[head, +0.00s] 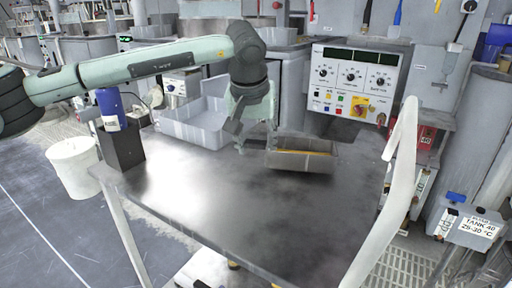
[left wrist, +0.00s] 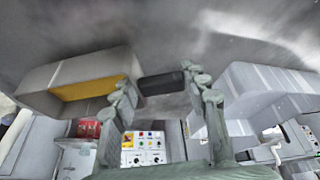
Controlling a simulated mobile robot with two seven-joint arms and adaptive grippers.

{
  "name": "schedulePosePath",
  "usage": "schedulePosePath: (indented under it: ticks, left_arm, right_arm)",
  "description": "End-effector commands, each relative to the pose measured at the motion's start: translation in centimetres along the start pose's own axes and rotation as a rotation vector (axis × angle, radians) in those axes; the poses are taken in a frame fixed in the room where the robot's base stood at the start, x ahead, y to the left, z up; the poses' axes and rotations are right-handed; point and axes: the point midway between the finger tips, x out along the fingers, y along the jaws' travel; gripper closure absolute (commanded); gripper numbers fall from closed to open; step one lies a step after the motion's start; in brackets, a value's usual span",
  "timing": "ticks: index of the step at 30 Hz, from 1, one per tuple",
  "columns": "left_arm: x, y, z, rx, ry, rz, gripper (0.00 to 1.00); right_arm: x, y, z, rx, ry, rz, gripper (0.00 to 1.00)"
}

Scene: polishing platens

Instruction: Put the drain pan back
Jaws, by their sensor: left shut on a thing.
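A grey, open box-shaped pan (head: 300,160) with a yellow strip inside is at the right rear of the dark table (head: 200,185). I take it to be the drain pan. In the left wrist view the pan (left wrist: 75,85) is at the left, with a short dark handle (left wrist: 162,83) at its side. My left gripper (head: 256,140) reaches down just left of the pan. In the left wrist view its fingers (left wrist: 160,90) are on both sides of the handle, shut on it. I cannot tell whether the pan touches the table. My right gripper is not in view.
A pale grey bin (head: 196,128) stands at the table's back left, close to my left gripper. A dark holder (head: 122,147) with a blue bottle is at the left edge. A control panel (head: 355,78) rises behind. The table's front and middle are clear.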

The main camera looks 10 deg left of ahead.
Motion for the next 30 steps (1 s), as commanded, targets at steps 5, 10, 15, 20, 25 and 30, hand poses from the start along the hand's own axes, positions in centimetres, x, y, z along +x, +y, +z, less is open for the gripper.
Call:
schedulePosePath:
  ticks: [5,10,15,20,25,30]
  left_arm:
    - [1.1,0.0,0.4,0.001,0.002,0.001,0.94]
    - [1.1,0.0,0.5,0.002,0.000,0.000,0.48]
    - [1.1,0.0,0.4,0.002,0.000,0.001,0.35]
    - [1.1,0.0,0.4,0.001,0.000,0.001,0.35]
    - [0.4,0.1,0.4,0.001,0.001,0.002,0.35]
    - [-2.5,0.1,0.3,0.002,0.004,0.002,0.35]
  right_arm:
    - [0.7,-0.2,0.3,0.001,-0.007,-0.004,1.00]
    - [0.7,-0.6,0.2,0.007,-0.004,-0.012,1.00]
    - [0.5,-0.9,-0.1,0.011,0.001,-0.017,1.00]
    - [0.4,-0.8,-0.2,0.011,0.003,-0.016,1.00]
    - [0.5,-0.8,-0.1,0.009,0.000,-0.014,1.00]
    - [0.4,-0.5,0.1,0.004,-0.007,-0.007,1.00]
